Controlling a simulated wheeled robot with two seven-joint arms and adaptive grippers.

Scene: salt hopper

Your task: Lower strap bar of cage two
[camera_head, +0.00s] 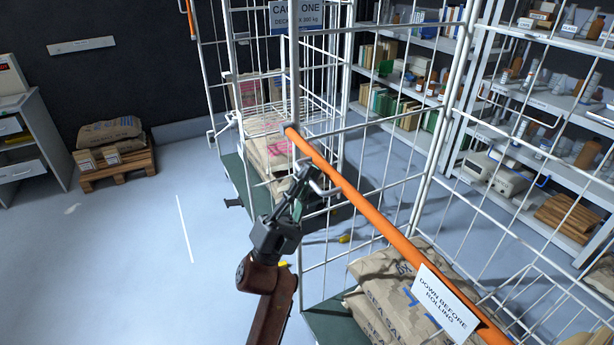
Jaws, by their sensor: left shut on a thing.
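The orange strap bar (375,215) of the near cage slants across the view, from a white upright at its upper left end down to the lower right. A white label (445,303) on it reads "DOWN BEFORE ROLLING". My left gripper (308,174) is just below the bar's upper left part, shut at a small pale handle (326,188) beside the bar. The exact contact is too small to see clearly. The near cage (431,165) has white wire sides and holds sacks of sea salt (385,292). My right gripper is out of view.
Behind stands another wire cage with a blue sign (297,16) reading "ONE" and sacks inside. A pallet with sacks (117,165) and a grey cabinet (36,140) stand at the left. Loaded shelves (545,100) fill the right. The floor (130,260) at left is clear.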

